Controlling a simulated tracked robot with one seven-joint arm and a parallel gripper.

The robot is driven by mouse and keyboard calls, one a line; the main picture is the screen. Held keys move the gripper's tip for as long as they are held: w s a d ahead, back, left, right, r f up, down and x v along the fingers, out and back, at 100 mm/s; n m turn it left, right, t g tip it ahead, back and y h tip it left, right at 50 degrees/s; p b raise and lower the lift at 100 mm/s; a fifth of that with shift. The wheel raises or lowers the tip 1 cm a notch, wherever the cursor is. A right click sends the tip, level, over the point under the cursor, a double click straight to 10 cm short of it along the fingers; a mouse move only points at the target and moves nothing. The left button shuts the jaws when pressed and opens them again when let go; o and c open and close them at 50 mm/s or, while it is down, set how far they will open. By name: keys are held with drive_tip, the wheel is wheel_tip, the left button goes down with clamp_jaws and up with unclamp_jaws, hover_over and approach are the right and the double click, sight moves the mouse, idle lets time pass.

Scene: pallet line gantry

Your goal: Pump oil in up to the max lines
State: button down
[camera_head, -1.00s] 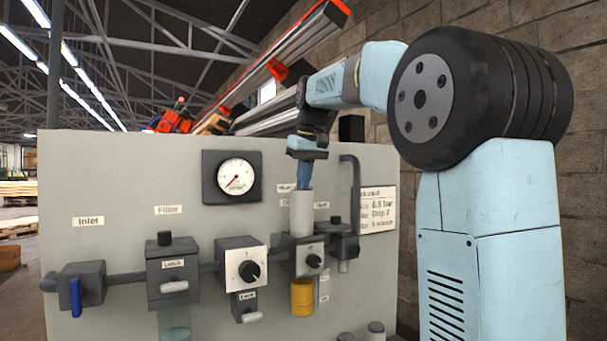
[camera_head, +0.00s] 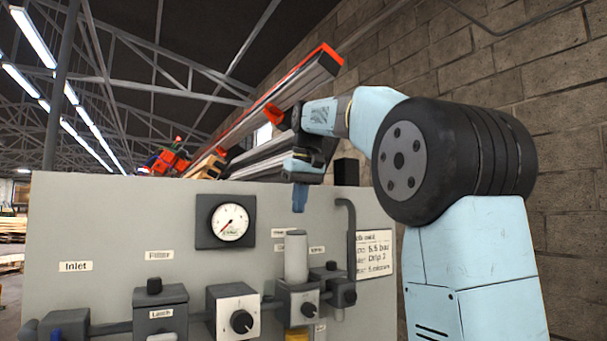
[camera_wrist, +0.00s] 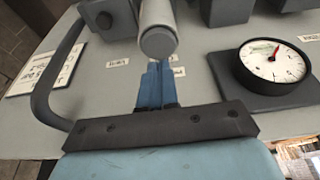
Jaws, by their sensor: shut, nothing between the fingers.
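My gripper (camera_head: 299,198) is shut and empty, pointing down just above the top of a light grey upright cylinder (camera_head: 296,257) on the lubricator block (camera_head: 297,302). In the wrist view, my blue fingers (camera_wrist: 155,85) are together beside the round end of that cylinder (camera_wrist: 158,40); I cannot tell if they touch it. The yellow oil bowl (camera_head: 297,335) under the block shows only its top edge, so its oil level and lines are out of view. A dial knob (camera_head: 309,310) is on the block's front.
The grey panel (camera_head: 120,215) carries a gauge (camera_head: 229,222), also in the wrist view (camera_wrist: 274,62), a regulator with a knob (camera_head: 241,321) and a filter block (camera_head: 160,308). A curved pipe (camera_head: 349,240) rises right of the cylinder. A written card (camera_head: 374,254) is further right.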

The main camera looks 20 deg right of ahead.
drive_tip(key=v, duration=0.8)
drive_tip(key=shift+r, duration=0.2)
drive_tip(key=shift+d, duration=0.1)
idle(0.5)
drive_tip(key=s+f, duration=0.9)
drive_tip(key=f, duration=0.3)
drive_tip(key=s+f+m+t, duration=0.1)
drive_tip(key=s+f, duration=0.8)
drive_tip(key=f, duration=0.4)
drive_tip(key=s+a+f+m+t, duration=0.1)
drive_tip(key=s+f, duration=0.8)
drive_tip(key=f, duration=0.3)
drive_tip(key=shift+f+h, duration=0.2)
drive_tip(key=shift+h, duration=0.1)
